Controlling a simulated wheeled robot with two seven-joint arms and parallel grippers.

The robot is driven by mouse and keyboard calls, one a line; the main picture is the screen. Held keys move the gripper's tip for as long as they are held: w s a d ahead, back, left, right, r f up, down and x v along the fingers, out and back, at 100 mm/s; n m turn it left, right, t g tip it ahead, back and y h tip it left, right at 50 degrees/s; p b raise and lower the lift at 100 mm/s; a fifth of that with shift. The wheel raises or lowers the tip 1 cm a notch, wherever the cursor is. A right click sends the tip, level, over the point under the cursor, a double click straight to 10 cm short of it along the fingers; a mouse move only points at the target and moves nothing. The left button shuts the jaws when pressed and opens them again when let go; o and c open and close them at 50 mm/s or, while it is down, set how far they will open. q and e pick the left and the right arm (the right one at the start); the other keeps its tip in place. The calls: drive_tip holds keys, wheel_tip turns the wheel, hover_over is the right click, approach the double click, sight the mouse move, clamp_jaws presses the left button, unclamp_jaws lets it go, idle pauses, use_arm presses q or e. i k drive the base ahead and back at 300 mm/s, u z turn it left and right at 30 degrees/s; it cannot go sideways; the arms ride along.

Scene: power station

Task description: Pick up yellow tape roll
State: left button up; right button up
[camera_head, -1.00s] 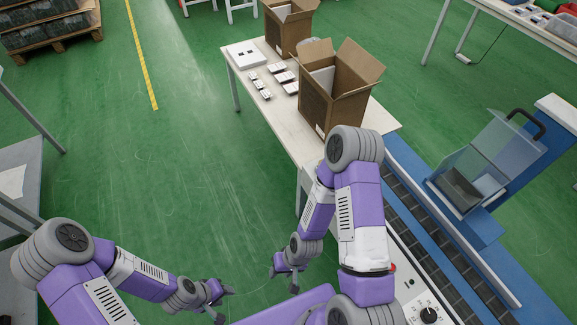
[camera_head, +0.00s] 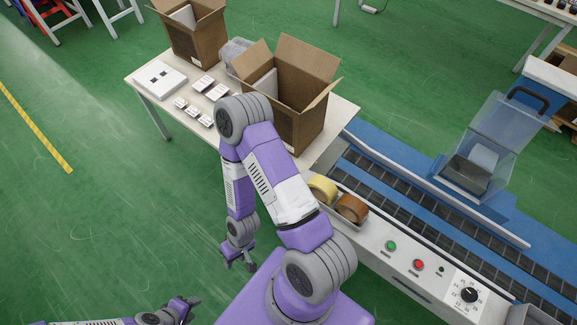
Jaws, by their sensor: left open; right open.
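The yellow tape roll (camera_head: 322,188) sits on the near side of the conveyor machine, right beside my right arm's forearm. A brown tape roll (camera_head: 351,208) is next to it, to the right. My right gripper (camera_head: 240,265) is open and empty, low and to the left of the tape rolls, apart from them. My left gripper (camera_head: 190,307) is open and empty at the bottom left, far from the rolls.
The conveyor machine (camera_head: 400,262) has a green button, a red button and a dial. A white table (camera_head: 345,112) holds two open cardboard boxes (camera_head: 290,92), a white panel (camera_head: 160,77) and several small parts.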

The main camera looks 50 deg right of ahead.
sight(322, 188)
drive_tip(key=i, duration=1.9)
drive_tip(key=z, duration=3.7)
drive_tip(key=i, duration=0.5)
drive_tip(key=u, duration=0.05)
